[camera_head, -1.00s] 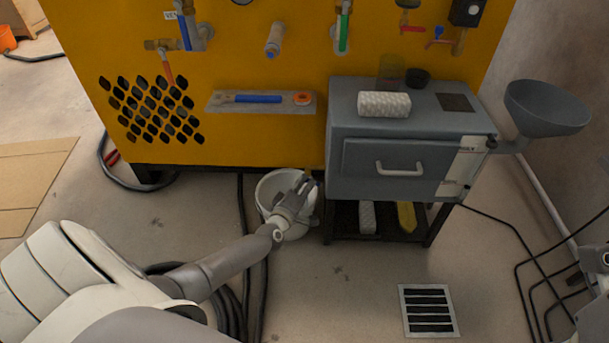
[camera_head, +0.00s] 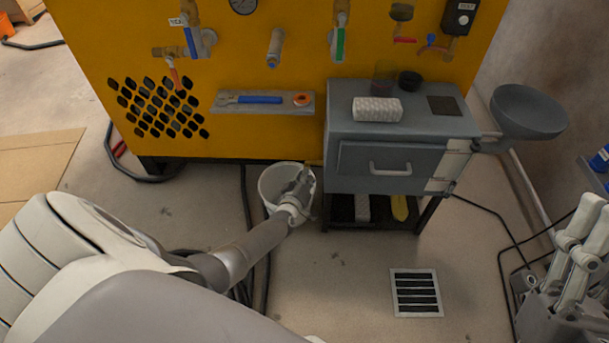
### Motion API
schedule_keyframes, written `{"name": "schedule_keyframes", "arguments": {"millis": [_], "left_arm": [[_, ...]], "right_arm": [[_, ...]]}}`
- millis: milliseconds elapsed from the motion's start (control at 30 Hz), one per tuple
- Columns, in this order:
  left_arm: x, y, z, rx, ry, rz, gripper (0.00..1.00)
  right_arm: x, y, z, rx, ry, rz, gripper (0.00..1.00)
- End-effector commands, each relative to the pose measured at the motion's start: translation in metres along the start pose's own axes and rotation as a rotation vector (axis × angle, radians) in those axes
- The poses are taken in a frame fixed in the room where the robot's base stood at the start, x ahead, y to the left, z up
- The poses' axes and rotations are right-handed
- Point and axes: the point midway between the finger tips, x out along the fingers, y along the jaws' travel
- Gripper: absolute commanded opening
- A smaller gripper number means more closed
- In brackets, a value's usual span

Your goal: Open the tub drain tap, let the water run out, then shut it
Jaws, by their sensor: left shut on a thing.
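The white tub (camera_head: 270,183) stands on the floor in front of the yellow panel, beside the grey cabinet. A small brass piece (camera_head: 314,163), which looks like part of the drain tap, shows just above the tub's right rim. My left gripper (camera_head: 304,174) reaches over the tub's right side. It is shut on what seems to be the tap's handle; the hand hides the grip itself. The water and the tap's position cannot be made out. My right gripper (camera_head: 574,245) stands at the right edge, partly cut off; its opening is unclear.
The grey cabinet (camera_head: 400,157) with a drawer handle stands right of the tub. A ledge (camera_head: 228,107) holds a blue-handled tool. Several coloured valves sit higher on the yellow panel (camera_head: 300,140). A floor grate (camera_head: 416,292) lies front right. Dark hoses run along the floor.

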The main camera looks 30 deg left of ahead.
Motion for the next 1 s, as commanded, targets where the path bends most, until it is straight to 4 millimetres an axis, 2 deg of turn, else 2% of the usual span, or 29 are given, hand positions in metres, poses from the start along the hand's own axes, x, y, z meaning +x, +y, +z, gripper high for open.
{"name": "schedule_keyframes", "arguments": {"millis": [200, 400, 633, 1000], "left_arm": [[-0.001, 0.001, 0.000, 0.067, -0.003, -0.031, 0.00], [-0.001, 0.001, 0.000, 0.112, -0.002, -0.049, 0.00], [-0.001, 0.000, 0.001, 0.138, -0.002, -0.060, 0.00], [-0.001, 0.000, 0.001, 0.146, -0.001, -0.062, 0.00]], "right_arm": [[-0.001, 0.005, 0.044, -0.014, -0.246, 0.008, 0.40], [-0.009, 0.009, 0.071, -0.021, -0.401, 0.014, 0.40], [-0.017, 0.011, 0.086, -0.024, -0.492, 0.018, 0.40], [-0.020, 0.012, 0.090, -0.025, -0.516, 0.019, 0.40]]}}
